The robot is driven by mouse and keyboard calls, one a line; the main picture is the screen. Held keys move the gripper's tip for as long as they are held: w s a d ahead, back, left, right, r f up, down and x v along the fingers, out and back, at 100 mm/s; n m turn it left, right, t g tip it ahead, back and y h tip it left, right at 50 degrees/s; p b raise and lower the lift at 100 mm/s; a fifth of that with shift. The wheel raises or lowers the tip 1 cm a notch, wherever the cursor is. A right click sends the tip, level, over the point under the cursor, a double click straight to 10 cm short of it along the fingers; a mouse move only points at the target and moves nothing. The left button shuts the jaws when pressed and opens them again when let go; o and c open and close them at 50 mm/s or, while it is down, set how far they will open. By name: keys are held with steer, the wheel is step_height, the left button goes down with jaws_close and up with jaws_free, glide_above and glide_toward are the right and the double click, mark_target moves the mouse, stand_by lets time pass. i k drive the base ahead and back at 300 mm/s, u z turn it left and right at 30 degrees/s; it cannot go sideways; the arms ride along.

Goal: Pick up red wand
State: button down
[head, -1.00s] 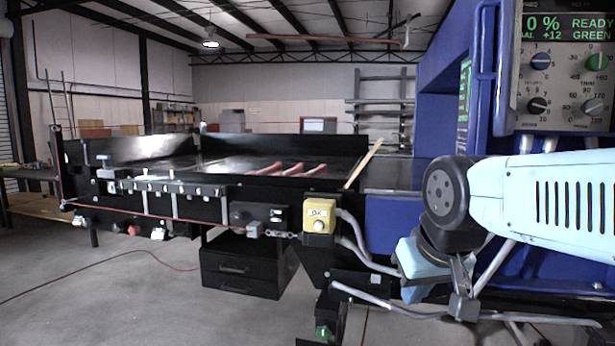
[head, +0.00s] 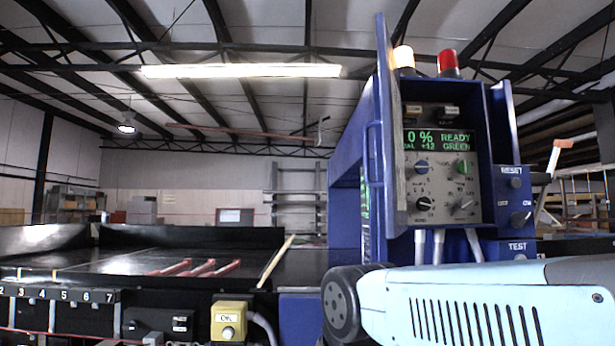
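Three red bars lie side by side on the dark conveyor bed (head: 100,262) in the lower left of the head view: a left one (head: 172,268), a middle one (head: 195,268) and a right one (head: 221,269). I cannot tell from here which of them, if any, is the red wand. My pale blue arm reaches in from the lower right, well to the right of the bars. My gripper is below the picture's edge and hidden.
A pale yellow stick (head: 275,262) leans right of the bars. The blue detector housing (head: 345,170) with its control panel (head: 437,170) rises at the right. A yellow button box (head: 229,321) and numbered strip (head: 60,295) line the conveyor's front.

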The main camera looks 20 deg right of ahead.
mark_target(236, 263)
steer(key=k, duration=1.25)
steer(key=u, duration=0.55)
steer(key=i, duration=1.15)
steer(key=u, duration=0.55)
steer(key=i, duration=1.35)
steer(key=z, duration=0.75)
steer(key=i, duration=0.95)
steer(key=z, duration=0.65)
steer(key=k, duration=0.5)
